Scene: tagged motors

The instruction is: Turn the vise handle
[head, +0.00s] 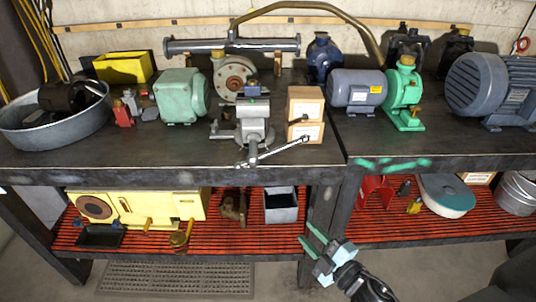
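The grey metal vise (253,121) stands on the workbench, close to its front edge, left of the middle of the head view. A silver bar (280,150) reaches from the vise's front toward the right, low over the bench top. It looks like the vise handle, but I cannot tell for sure whether it is joined to the vise. My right gripper (305,232) is below and in front of the bench edge, lower right of the vise. Its two greenish fingers are apart with nothing visible between them. It is not touching the bar. My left gripper is out of view.
Two cardboard boxes (305,105) stand right of the vise. A green pump (404,92) and a blue-grey motor (357,90) stand farther right. A green motor (181,97) is to the left. The red slatted lower shelf (270,235) lies behind my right gripper.

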